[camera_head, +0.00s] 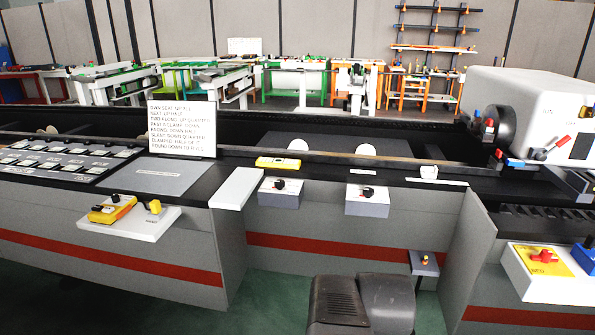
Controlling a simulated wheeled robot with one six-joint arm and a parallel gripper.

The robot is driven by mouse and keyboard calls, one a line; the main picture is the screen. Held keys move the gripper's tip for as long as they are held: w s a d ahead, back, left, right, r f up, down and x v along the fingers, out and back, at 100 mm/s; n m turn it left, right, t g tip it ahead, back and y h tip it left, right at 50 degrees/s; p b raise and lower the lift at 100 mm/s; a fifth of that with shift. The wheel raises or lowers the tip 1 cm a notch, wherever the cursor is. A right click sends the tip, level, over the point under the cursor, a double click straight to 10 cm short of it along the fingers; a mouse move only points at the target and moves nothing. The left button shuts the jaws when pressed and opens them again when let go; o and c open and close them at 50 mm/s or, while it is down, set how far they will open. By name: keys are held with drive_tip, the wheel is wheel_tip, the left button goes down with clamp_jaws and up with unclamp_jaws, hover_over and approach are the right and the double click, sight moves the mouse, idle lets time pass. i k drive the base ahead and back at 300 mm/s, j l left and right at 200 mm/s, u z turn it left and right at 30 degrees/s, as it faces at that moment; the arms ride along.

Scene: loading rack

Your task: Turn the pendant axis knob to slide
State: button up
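A yellow pendant-like box (112,209) lies on a white shelf (128,222) at the left front of the machine. A small dark knob (115,198) stands on its top, and a yellow-and-black knob-like part (154,206) sits at the shelf's right. A second yellow box (278,162) lies on the ledge near the middle. Any axis lettering is too small to read, so I cannot tell which is the pendant or how its knob is set. My gripper is not recognizable in this view.
Grey boxes with dark knobs (280,192) (367,200) project from the middle front. A red-knobbed yellow panel (543,260) stands at right. A sign (183,130) stands behind the ledge. Dark ridged blocks (337,302) fill the bottom middle; green floor lies to their left.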

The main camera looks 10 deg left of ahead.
sight(115, 198)
drive_tip(key=u, duration=1.65)
